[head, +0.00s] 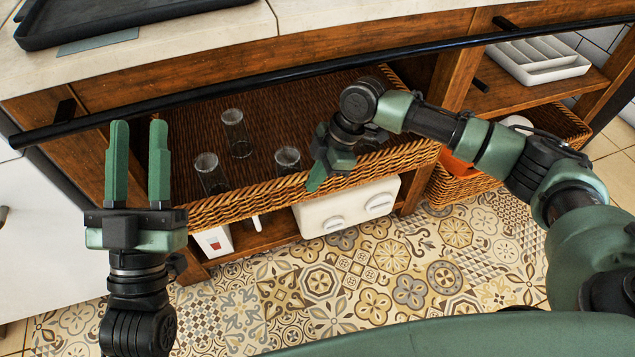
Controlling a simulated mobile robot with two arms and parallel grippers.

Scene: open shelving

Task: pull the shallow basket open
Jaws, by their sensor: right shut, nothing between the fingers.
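The shallow wicker basket (265,192) sits in the upper opening of the wooden shelving, its front rim sticking out over the shelf below. Several clear glasses stand in it, one of them near the middle (237,134). My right gripper (316,186) is at the basket's front rim, right of the middle, pointing down with its fingers together; whether it touches the rim is hard to tell. My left gripper (138,165) is open and empty, fingers pointing up, in front of the basket's left end.
A black rail (250,78) runs across the shelving front under the counter. A white appliance (346,207) stands on the shelf below. A second wicker basket (462,190) and a white divided tray (540,60) are at right. The patterned floor in front is clear.

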